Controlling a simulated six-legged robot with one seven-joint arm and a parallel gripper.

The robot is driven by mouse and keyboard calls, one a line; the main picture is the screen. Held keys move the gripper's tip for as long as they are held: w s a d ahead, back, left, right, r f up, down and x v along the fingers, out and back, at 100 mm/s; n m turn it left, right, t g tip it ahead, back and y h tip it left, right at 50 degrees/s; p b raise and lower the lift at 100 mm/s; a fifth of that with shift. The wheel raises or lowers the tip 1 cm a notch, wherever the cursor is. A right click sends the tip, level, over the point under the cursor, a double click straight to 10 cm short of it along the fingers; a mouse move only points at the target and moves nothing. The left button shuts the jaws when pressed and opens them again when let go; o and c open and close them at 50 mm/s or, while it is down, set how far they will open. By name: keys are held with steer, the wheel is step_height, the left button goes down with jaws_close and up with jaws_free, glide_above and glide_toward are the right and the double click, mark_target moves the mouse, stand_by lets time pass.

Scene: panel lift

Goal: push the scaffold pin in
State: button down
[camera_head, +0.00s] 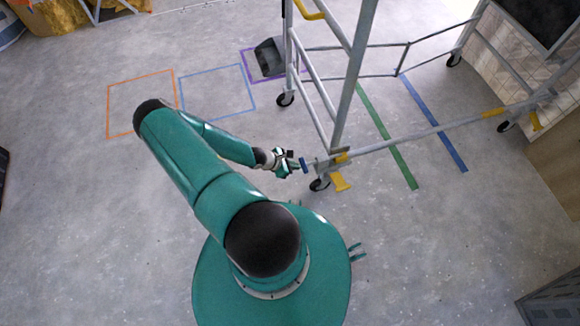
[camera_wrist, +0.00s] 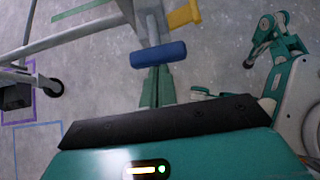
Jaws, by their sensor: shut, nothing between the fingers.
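The scaffold pin shows a blue cylindrical grip (camera_head: 304,165) at the near lower corner of the scaffold frame (camera_head: 355,80). In the wrist view the blue grip (camera_wrist: 158,54) lies crosswise just beyond my fingertips. My gripper (camera_head: 294,166) is shut and empty, left of the pin and pointing at it. In the wrist view its closed green fingers (camera_wrist: 157,78) end at the grip's near side; I cannot tell whether they touch.
The scaffold stands on black caster wheels (camera_head: 319,185) with yellow levers (camera_head: 341,182). Its long rail (camera_head: 430,132) runs right. Taped outlines (camera_head: 140,104) and green and blue floor stripes (camera_head: 432,120) mark the floor.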

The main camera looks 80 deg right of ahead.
steer(key=shift+s+d, duration=0.1)
steer(key=shift+s, duration=0.1)
steer(key=w+a+f+v, duration=0.1)
steer(key=f+v, duration=0.1)
steer(key=v, duration=1.1)
steer(key=shift+w, duration=0.35)
steer(key=shift+w, duration=0.1)
